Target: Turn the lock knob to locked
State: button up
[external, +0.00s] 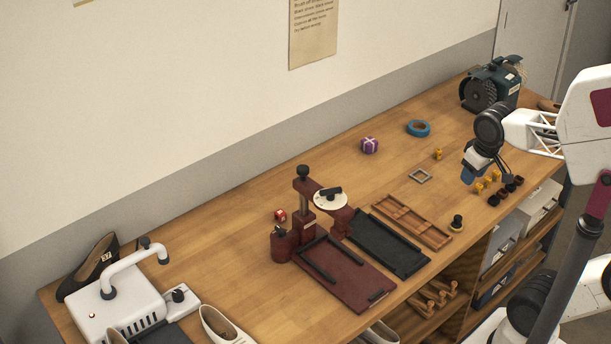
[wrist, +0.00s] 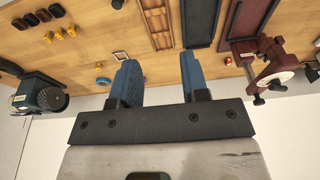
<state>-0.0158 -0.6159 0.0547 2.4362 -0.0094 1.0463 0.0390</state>
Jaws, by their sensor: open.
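A dark red press (external: 307,235) stands on the bench. On its arm is a pale round disc (external: 322,205) with a black bar-shaped knob (external: 329,193) lying across it; I cannot read its setting. Another black knob (external: 279,231) tops a dark red cylinder beside the post. I cannot tell for certain which is the lock knob. In the wrist view the press (wrist: 262,58) and its disc (wrist: 284,78) are at the right. My gripper (external: 486,176) is open and empty, at the bench's right part, far from the press. Its blue fingers (wrist: 158,72) are apart in the wrist view.
A dark tray (external: 385,245) and wooden divided tray (external: 410,222) lie right of the press. Small yellow and dark pieces (external: 497,188) lie below my gripper. A green machine (external: 491,85) stands behind it. A white machine (external: 120,300) and shoes are at the left.

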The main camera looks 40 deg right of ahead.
jog(key=w+a+r, duration=0.2)
jog(key=w+a, duration=0.1)
jog(key=w, duration=0.3)
jog(key=w+a+r, duration=0.2)
jog(key=w+a, duration=0.1)
jog(key=w, duration=0.2)
jog(key=g, duration=0.3)
send_over(280, 228)
notch_tip(280, 228, down, 5)
notch_tip(280, 228, down, 13)
jog(key=shift+r, duration=0.1)
jog(key=shift+f, duration=3.95)
grip_shut()
